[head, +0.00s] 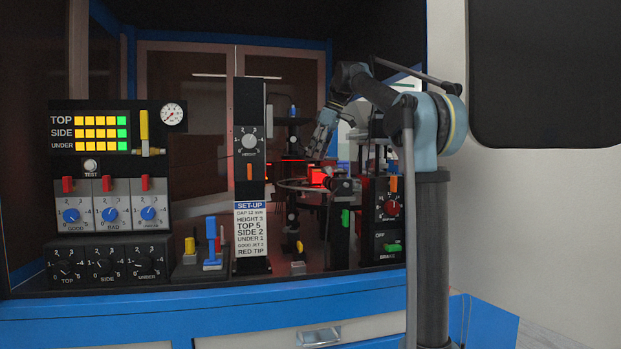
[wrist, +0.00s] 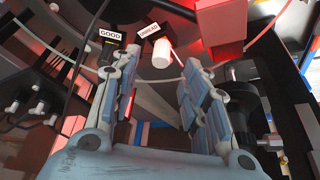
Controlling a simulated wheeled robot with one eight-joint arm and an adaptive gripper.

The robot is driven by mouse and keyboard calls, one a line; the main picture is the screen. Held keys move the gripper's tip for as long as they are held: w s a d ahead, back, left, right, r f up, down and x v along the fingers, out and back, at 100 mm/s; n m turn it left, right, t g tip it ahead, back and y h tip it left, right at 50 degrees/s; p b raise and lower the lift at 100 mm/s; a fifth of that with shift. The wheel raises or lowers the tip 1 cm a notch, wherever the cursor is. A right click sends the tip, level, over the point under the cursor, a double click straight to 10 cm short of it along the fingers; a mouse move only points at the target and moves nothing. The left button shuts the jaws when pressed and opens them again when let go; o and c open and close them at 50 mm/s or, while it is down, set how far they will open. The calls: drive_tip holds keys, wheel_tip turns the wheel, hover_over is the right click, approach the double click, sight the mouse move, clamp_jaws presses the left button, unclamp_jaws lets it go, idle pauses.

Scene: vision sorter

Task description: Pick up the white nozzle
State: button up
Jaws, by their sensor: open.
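A short white cylinder (wrist: 161,54), which looks like the white nozzle, shows in the wrist view just below the UNREAD sign. I cannot make it out in the head view. My gripper (wrist: 160,78) is open and empty, its two blue-grey fingers apart. In the head view my gripper (head: 322,135) points down over the machine, above the red-lit area.
A GOOD sign (wrist: 113,35) and an UNREAD sign (wrist: 157,32) stand at the far side. A red block (wrist: 222,22) is at upper right. In the head view, a tall SET-UP post (head: 250,175) stands left of my gripper, and a red-lit part (head: 318,176) lies below it.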

drive_tip(key=shift+x, duration=2.9)
drive_tip(key=shift+d, duration=0.1)
clamp_jaws()
